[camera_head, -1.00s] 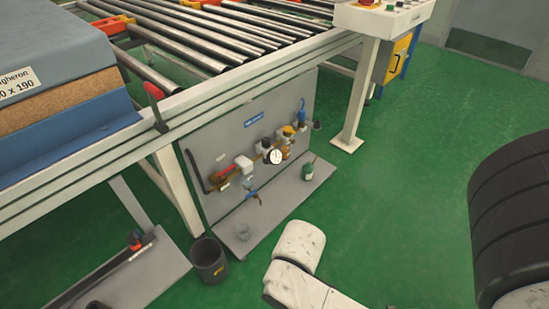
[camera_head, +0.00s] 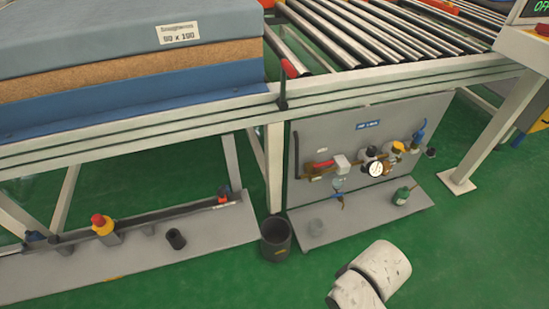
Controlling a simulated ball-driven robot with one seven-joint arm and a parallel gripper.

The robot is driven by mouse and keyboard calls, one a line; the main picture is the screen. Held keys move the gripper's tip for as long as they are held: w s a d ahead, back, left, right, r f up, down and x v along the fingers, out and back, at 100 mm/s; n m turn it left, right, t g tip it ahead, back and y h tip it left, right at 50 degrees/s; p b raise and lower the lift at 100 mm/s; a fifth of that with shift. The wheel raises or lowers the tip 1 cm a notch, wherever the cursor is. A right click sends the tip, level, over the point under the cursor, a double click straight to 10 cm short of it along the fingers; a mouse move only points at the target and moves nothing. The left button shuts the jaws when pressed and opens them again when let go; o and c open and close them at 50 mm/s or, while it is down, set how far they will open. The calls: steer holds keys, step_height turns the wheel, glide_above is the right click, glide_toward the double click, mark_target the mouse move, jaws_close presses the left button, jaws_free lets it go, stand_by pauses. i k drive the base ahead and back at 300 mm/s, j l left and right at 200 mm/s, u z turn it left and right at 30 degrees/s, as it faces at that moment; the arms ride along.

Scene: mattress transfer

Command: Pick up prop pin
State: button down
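I cannot tell for sure which thing is the prop pin. A red-topped dark piece (camera_head: 223,194) stands at the right end of a long dark bar on the low grey shelf. A red-tipped dark lever (camera_head: 287,72) stands upright at the conveyor edge beside the mattress stack. A yellow and red push-button-like piece (camera_head: 102,224) and a short dark cylinder (camera_head: 176,239) are also on the low shelf. Only a white link of my arm shows at the bottom; my gripper is out of view.
A stack of mattresses (camera_head: 130,95) lies on the conveyor frame (camera_head: 380,88). A dark bin (camera_head: 276,239) stands on the green floor, which is clear in front.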

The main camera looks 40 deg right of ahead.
mark_target(97, 218)
steer(key=i+j, duration=0.35)
steer(key=j, duration=0.15)
steer(key=i+j, duration=0.35)
steer(key=j, duration=0.15)
steer(key=i+j, duration=0.35)
steer(key=j, duration=0.15)
steer(key=i+j, duration=0.35)
steer(key=j+z, duration=0.05)
steer(key=j, duration=0.05)
